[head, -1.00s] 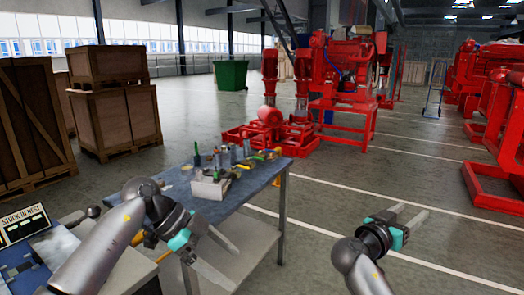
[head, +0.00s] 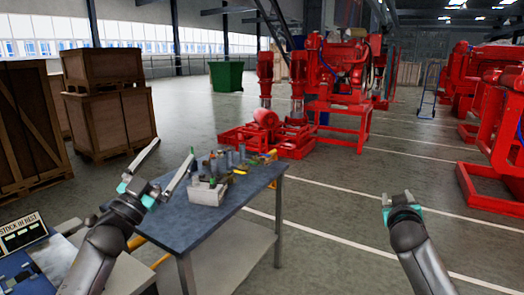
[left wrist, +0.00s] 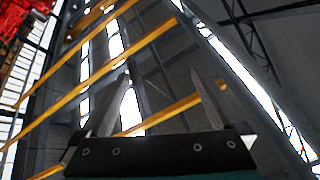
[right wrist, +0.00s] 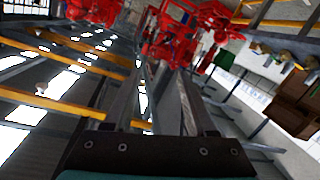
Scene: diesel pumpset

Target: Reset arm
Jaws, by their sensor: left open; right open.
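My left gripper (head: 174,148) is raised in front of the left part of the blue-topped table (head: 215,218). Its two fingers are spread and point upward, with nothing between them. In the left wrist view the open fingers (left wrist: 158,85) stand against the roof and beams. My right gripper (head: 403,197) is over the open floor right of the table, its fingers foreshortened in the head view. In the right wrist view its fingers (right wrist: 155,75) are apart and empty, with the hall behind them. Both grippers are clear of any object.
A light tray (head: 208,194) and several small parts and tools stand on the table's far side. Wooden crates (head: 110,120) stand at left. A sign (head: 20,232) is at lower left. Red pumpsets (head: 342,75) stand behind. The floor between table and right-hand machines is clear.

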